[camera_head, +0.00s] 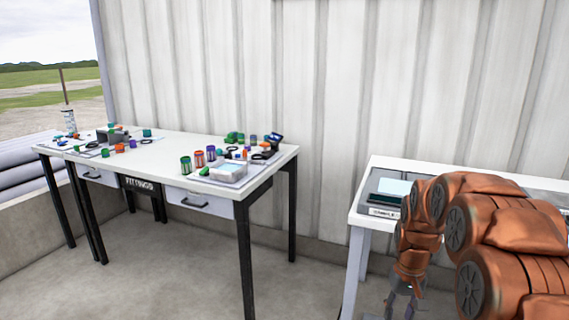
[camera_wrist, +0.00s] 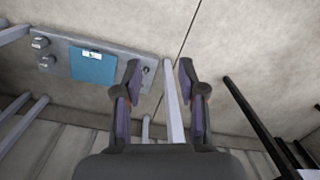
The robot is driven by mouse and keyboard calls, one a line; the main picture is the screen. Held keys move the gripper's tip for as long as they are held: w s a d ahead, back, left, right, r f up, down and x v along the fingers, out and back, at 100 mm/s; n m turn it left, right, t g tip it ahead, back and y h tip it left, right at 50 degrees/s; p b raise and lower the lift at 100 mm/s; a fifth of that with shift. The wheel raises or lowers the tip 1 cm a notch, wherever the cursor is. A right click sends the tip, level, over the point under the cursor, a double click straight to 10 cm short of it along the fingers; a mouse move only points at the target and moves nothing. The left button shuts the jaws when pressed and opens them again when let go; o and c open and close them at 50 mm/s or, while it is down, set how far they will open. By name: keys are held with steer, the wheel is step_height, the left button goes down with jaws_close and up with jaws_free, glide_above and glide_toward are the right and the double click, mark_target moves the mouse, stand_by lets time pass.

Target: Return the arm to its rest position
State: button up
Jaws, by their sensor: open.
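My arm, in orange covers, fills the lower right of the head view, folded in front of the right table. My gripper (camera_head: 402,304) hangs low at the bottom edge there, partly cut off by the frame. In the wrist view my gripper (camera_wrist: 160,78) is open, with its two dark fingers spread apart and nothing between them. A pale table leg (camera_wrist: 174,105) shows behind the gap between the fingers. I cannot tell how far it is from the fingertips.
A long white table (camera_head: 165,150) with several small coloured parts stands at the left. A second white table (camera_head: 375,172) stands at the right, partly hidden by my arm. Concrete floor (camera_head: 190,270) lies open between them. A corrugated wall (camera_head: 330,90) stands behind.

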steer(key=s+a+r+p, duration=0.3)
steer(key=s+r+p, duration=0.4)
steer(key=s+r, duration=0.2)
steer(key=s+a+r+p, duration=0.3)
steer(key=s+r+p, duration=0.3)
steer(key=s+r, duration=0.3)
steer(key=s+a+r+p, duration=0.3)
steer(key=s+r+p, duration=0.4)
steer(key=s+r, duration=0.3)
steer(key=s, duration=0.4)
steer(key=shift+s+a+n+g+p, duration=0.2)
steer(key=shift+n+g+p, duration=0.1)
steer(key=shift+n+g, duration=0.1)
steer(key=shift+d, duration=0.1)
